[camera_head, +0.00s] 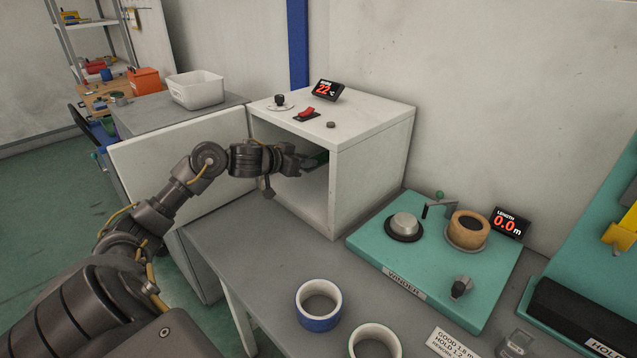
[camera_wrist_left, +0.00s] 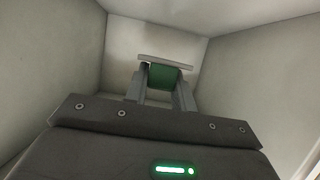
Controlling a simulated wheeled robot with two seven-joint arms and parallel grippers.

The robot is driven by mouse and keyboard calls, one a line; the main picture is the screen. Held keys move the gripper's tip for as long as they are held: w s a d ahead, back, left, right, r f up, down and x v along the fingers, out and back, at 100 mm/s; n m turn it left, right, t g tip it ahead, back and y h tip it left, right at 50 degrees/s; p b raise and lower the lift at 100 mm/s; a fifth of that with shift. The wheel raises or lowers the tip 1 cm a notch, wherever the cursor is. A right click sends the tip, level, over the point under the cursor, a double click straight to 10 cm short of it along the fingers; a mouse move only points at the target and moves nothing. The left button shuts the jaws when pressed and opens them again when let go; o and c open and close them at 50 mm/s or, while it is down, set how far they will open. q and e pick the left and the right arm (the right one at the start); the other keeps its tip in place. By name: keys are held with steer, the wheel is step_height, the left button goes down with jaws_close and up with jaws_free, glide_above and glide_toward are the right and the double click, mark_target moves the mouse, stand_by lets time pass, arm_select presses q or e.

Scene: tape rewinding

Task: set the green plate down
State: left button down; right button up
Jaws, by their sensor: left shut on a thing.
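My left gripper (camera_head: 305,162) reaches through the open front of a white box-shaped cabinet (camera_head: 372,150). It is shut on the green plate (camera_head: 320,158), of which only a small dark green part shows in the head view. In the left wrist view the green plate (camera_wrist_left: 163,77) shows between the two fingers of my left gripper (camera_wrist_left: 163,88), inside the cabinet's pale walls. A thin pale bar (camera_wrist_left: 165,61) crosses just beyond the fingertips. Whether the plate touches the cabinet floor cannot be told. My right gripper is not in view.
The cabinet's door (camera_head: 165,140) stands open to the left. On its top are a red switch (camera_head: 307,113), a knob and a display reading 22. A teal winder (camera_head: 440,255) stands to its right.

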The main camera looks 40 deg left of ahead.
mark_target(305, 194)
arm_select(q)
step_height(305, 194, down, 4)
steer(key=shift+w+r, duration=0.1)
steer(key=shift+r, duration=0.05)
steer(key=shift+a+f, duration=0.1)
steer(key=shift+f, duration=0.65)
step_height(305, 194, down, 3)
steer(key=shift+f+b, duration=0.1)
steer(key=shift+b, duration=0.25)
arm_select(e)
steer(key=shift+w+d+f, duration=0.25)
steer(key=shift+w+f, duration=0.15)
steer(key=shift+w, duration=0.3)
arm_select(q)
steer(key=shift+f, duration=0.1)
steer(key=c, duration=1.2)
jaws_free()
steer(key=shift+f, duration=0.1)
steer(key=shift+o, duration=0.2)
